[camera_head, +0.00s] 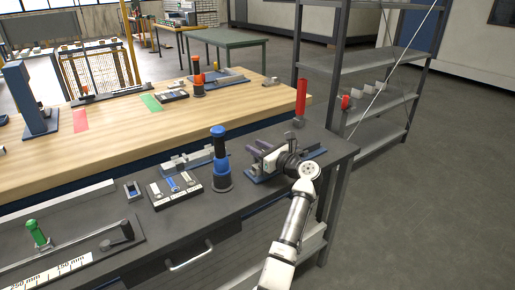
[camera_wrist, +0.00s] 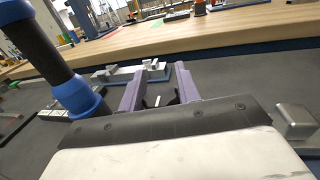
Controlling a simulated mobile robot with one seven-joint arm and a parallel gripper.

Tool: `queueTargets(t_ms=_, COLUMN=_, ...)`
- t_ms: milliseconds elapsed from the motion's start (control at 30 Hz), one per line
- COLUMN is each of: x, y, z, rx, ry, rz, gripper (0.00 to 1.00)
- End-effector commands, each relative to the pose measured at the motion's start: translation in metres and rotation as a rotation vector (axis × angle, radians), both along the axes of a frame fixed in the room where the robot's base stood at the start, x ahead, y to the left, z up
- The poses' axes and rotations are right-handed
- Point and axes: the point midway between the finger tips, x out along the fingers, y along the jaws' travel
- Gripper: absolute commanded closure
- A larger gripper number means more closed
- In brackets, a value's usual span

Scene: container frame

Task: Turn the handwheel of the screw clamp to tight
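My gripper (camera_head: 257,158) is over the right end of the dark bench in the head view, pointing left. Its two purple fingers stand apart in the wrist view (camera_wrist: 166,68), with a gap between the tips. A small dark part with a pale strip shows low between them; I cannot tell what it is. A blue base plate (camera_head: 313,153) shows under and beside my gripper, likely the screw clamp's. My gripper and wrist cover most of what stands on it. I cannot make out the handwheel, nor whether the fingers touch it.
A black post with blue collars (camera_head: 220,160) stands close left of my gripper. A grey fixture (camera_head: 188,161), a tray of small parts (camera_head: 174,188) and a red-handled piece (camera_head: 300,98) are nearby. A metal shelf (camera_head: 375,60) stands behind right. Open floor lies at right.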

Motion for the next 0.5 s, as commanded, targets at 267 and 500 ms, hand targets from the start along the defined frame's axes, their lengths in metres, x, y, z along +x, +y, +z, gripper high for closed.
queueTargets(t_ms=267, x=-0.0003, y=0.0000, z=0.0002, rx=0.000, ry=0.000, rz=-0.002, gripper=0.90)
queueTargets(t_ms=500, x=-0.0001, y=-0.0003, z=0.0034, rx=0.000, ry=0.001, rz=-0.058, gripper=0.90)
